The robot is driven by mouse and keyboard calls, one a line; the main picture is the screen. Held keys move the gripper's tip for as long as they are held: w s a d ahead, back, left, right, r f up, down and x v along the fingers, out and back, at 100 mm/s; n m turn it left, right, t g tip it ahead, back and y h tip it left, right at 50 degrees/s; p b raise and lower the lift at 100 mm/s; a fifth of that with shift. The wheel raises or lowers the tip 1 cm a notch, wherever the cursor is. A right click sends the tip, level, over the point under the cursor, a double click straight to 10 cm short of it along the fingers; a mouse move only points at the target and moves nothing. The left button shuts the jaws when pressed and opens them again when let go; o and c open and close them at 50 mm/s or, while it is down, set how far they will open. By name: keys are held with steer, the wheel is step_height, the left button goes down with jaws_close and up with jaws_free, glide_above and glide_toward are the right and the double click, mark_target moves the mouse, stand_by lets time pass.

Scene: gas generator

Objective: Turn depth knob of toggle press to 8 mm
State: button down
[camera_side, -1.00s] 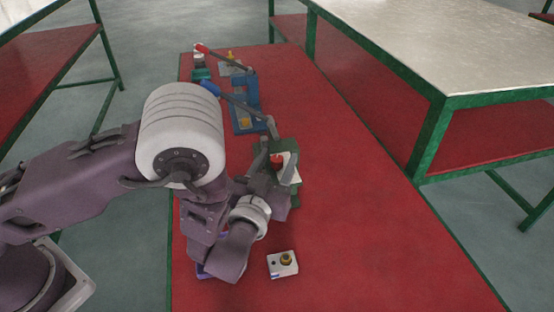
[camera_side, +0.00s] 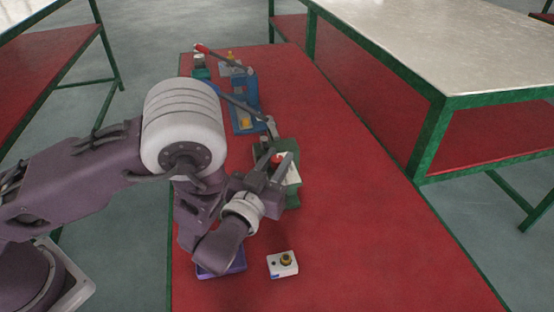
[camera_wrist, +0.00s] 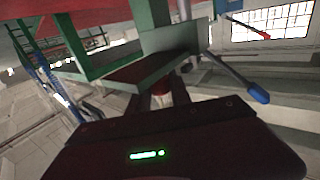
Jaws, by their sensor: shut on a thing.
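The toggle press (camera_side: 291,198) is green with a white plate, standing on the red bench; its lever (camera_side: 247,107) reaches up-left to a blue handle. A red knob (camera_side: 277,160) is on the press, between my fingers. My gripper (camera_side: 276,162) is shut on this knob. The blue handle (camera_wrist: 257,95) is to the right there. No depth scale can be read, and my fingers partly hide the knob.
A blue press (camera_side: 243,120) with a red-handled lever (camera_side: 218,55) stands behind. A small teal device (camera_side: 201,69) is at the far left. A white box with a dark round knob (camera_side: 283,264) and a purple tray (camera_side: 228,267) are in front. The bench's right side is clear.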

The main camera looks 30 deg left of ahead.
steer(key=m+h, duration=0.3)
steer(key=h, duration=0.1)
steer(key=m+g+h, duration=0.1)
steer(key=m+h, duration=0.2)
steer(key=h, duration=0.2)
steer(key=shift+a, duration=0.2)
steer(key=m+g+h, duration=0.1)
steer(key=h, duration=0.1)
steer(key=m+g+h, duration=0.1)
steer(key=m+h, duration=0.1)
steer(key=h, duration=0.1)
steer(key=shift+g, duration=0.4)
steer(key=shift+d+m+g+h, duration=0.15)
steer(key=shift+m+g+h, duration=1.45)
steer(key=shift+m+g, duration=0.1)
steer(key=shift+g, duration=0.3)
steer(key=c, duration=1.2)
jaws_free()
steer(key=shift+m, duration=0.3)
steer(key=shift+o, duration=0.2)
steer(key=v, duration=0.7)
